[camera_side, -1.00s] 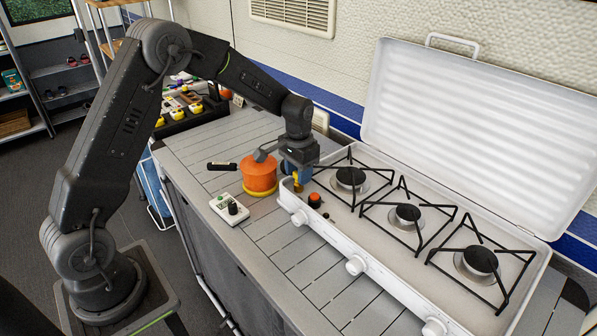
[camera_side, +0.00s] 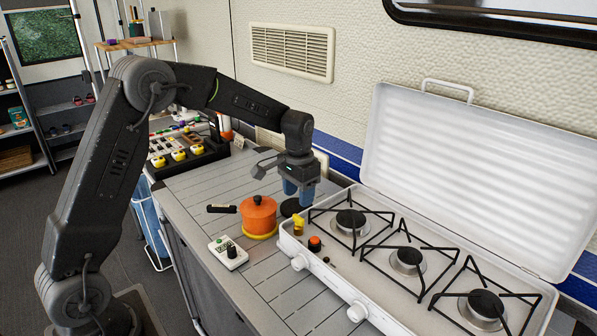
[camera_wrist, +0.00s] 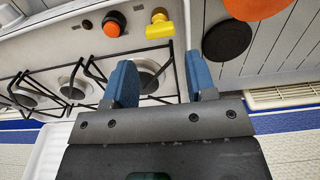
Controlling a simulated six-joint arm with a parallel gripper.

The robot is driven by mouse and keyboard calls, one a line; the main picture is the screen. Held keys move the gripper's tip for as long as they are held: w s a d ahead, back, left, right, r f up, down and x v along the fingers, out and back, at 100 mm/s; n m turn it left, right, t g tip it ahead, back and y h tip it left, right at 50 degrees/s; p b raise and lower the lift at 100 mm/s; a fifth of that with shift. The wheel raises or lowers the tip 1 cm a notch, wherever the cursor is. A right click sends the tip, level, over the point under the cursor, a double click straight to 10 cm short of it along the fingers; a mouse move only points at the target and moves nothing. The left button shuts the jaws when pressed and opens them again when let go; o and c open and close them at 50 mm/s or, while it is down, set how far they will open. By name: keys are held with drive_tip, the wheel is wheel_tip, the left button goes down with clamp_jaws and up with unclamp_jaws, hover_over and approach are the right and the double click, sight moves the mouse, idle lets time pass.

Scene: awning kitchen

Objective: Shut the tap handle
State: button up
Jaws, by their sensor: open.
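The tap handle (camera_side: 299,225) is a small yellow lever at the left end of the white camping stove (camera_side: 330,275). The handle (camera_wrist: 160,28) also shows in the wrist view, as a yellow T-shape at the top, beside an orange-red knob (camera_wrist: 113,24). My gripper (camera_side: 299,192) hangs above the far left corner of the stove, behind and above the handle, apart from it. In the wrist view its two blue fingers (camera_wrist: 162,80) are spread with nothing between them.
The orange pot (camera_side: 258,216) and a black disc (camera_side: 291,207) stand left of the stove. A small white device with a black knob (camera_side: 228,252) lies in front. Black pot supports (camera_side: 404,262) rise from the stove, and its white lid (camera_side: 460,170) stands open behind.

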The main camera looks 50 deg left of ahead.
sight(298, 217)
wheel_tip(298, 217, up, 7)
idle(0.3)
drive_tip(key=s+d+r+t, duration=0.2)
drive_tip(key=s+d+r, duration=0.15)
drive_tip(key=s, duration=0.65)
drive_tip(key=s+d+r+t, duration=0.25)
drive_tip(key=s+r, duration=0.25)
drive_tip(key=s, duration=0.4)
drive_tip(key=s+d+f+t, duration=0.1)
drive_tip(key=s+d+f, duration=0.1)
drive_tip(key=s, duration=0.6)
drive_tip(key=shift+s+d+f, duration=0.15)
drive_tip(key=shift+d+f, duration=0.05)
drive_tip(key=shift+f, duration=0.45)
